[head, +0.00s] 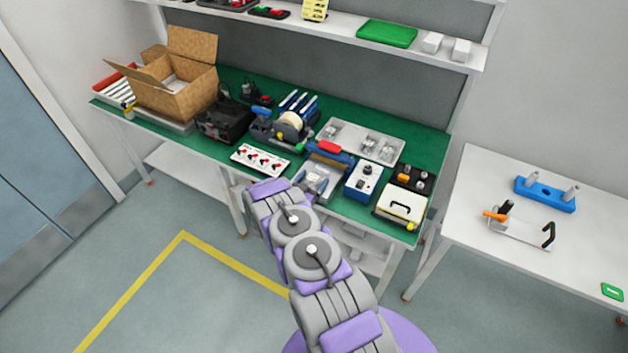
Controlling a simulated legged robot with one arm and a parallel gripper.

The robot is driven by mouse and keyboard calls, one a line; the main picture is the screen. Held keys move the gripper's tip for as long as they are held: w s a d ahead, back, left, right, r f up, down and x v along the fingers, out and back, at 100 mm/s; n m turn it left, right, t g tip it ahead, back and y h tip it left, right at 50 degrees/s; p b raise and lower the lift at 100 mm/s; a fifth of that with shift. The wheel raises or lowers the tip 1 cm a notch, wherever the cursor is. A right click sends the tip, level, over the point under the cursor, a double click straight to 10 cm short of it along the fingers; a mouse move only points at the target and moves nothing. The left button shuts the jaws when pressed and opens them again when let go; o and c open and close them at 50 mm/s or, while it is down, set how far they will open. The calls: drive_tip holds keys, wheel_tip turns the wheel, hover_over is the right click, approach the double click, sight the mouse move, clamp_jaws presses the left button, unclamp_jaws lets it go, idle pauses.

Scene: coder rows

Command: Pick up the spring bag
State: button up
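A pale grey tray (360,139) lies on the green bench top, right of centre. It holds several small clear or grey packets (370,142); they are too small to tell which one is the spring bag. My grey and purple arm rises from the bottom of the head view to the front edge of the bench. It ends in front of and to the left of the tray, apart from it.
A device with a red and blue handle (330,150) stands between my arm and the tray. A blue-and-white box (363,183) and a white case (402,204) stand right of it. An open cardboard box (178,82) is far left. A white side table (580,235) is right.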

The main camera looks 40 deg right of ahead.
drive_tip(key=c, duration=1)
drive_tip(key=shift+c, duration=0.2)
drive_tip(key=shift+r, duration=0.1)
